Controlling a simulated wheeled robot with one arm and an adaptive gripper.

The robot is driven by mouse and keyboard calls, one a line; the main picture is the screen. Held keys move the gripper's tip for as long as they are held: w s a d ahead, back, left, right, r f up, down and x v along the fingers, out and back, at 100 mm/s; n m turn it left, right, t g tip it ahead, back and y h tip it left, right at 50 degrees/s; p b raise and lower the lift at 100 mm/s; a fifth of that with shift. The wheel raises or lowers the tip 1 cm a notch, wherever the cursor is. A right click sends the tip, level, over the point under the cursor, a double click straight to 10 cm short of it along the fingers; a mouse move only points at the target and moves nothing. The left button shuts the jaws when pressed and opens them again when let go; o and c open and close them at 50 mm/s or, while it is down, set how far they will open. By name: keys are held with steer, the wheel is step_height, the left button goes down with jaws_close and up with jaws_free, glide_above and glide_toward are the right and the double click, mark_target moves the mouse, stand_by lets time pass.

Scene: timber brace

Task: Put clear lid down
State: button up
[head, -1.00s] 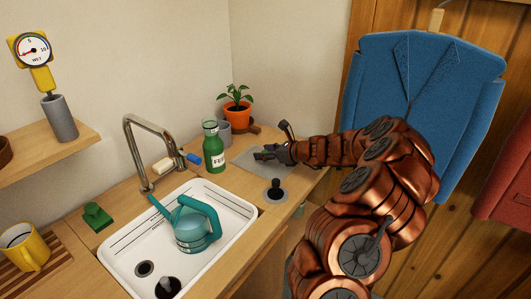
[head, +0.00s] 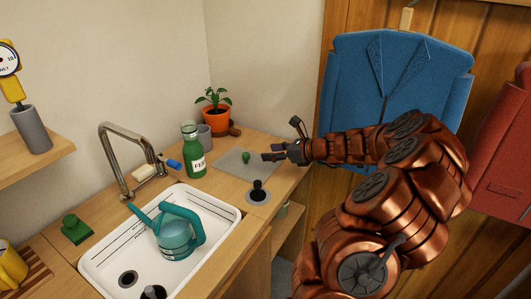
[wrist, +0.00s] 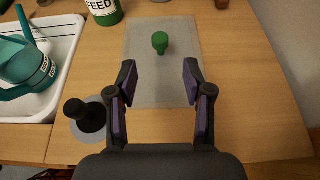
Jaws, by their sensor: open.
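A flat, grey, see-through sheet, which looks like the clear lid (head: 236,168), lies on the counter near the back corner. A green knob (head: 246,156) stands on it. In the wrist view the lid (wrist: 145,85) lies flat, with its knob (wrist: 160,42) upright beyond my fingertips. My gripper (head: 281,142) is to the right of the knob and apart from it. It also shows in the wrist view (wrist: 160,68), with its fingers spread and nothing between them.
A green FEED bottle (head: 194,153) stands left of the lid, with a potted plant (head: 215,119) behind. A black knob on a grey disc (head: 258,192) is in front. The white sink (head: 108,262) holds a teal watering can (head: 173,238). Counter right of the lid is clear.

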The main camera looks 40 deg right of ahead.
steer(key=shift+s+d+r, duration=0.1)
steer(key=shift+s+r, duration=0.05)
steer(key=shift+s, duration=0.1)
